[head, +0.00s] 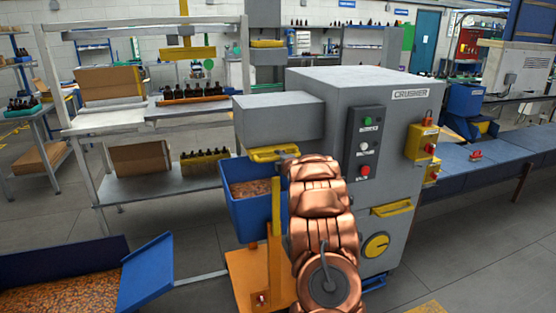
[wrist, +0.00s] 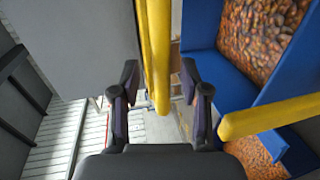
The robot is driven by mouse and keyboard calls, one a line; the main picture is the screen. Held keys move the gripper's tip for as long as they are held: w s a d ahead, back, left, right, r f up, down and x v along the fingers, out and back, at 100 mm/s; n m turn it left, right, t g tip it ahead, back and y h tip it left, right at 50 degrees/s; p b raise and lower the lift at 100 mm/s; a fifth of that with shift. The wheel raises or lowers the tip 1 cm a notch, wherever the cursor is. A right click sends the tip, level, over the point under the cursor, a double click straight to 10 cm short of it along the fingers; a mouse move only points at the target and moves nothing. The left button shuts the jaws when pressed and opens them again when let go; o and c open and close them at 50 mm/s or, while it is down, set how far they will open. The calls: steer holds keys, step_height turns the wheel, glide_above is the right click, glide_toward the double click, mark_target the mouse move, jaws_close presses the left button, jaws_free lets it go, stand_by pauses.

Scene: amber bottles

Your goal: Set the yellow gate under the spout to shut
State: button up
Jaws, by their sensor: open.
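The yellow gate (head: 274,153) sits under the grey spout box (head: 278,119) on the left side of the crusher (head: 375,95), above a blue bin (head: 252,208). My copper arm covers its right end, and I cannot tell how far it is shut. In the wrist view a yellow bar (wrist: 157,50), which looks like part of the gate, runs down between the fingertips of my gripper (wrist: 160,82). The fingers are open, one on each side of the bar, with gaps showing. My gripper is hidden behind my arm in the head view.
The blue bin holds amber shards and also shows at the right of the wrist view (wrist: 232,75). A second yellow bar (wrist: 275,115) crosses near the right finger. A yellow post (head: 276,210) rises beside the bin. A blue conveyor (head: 490,160) lies right.

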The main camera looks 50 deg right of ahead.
steer(key=v, duration=0.8)
steer(key=shift+s+a, duration=0.25)
steer(key=shift+s, duration=0.1)
steer(key=shift+r, duration=0.1)
stand_by(0.3)
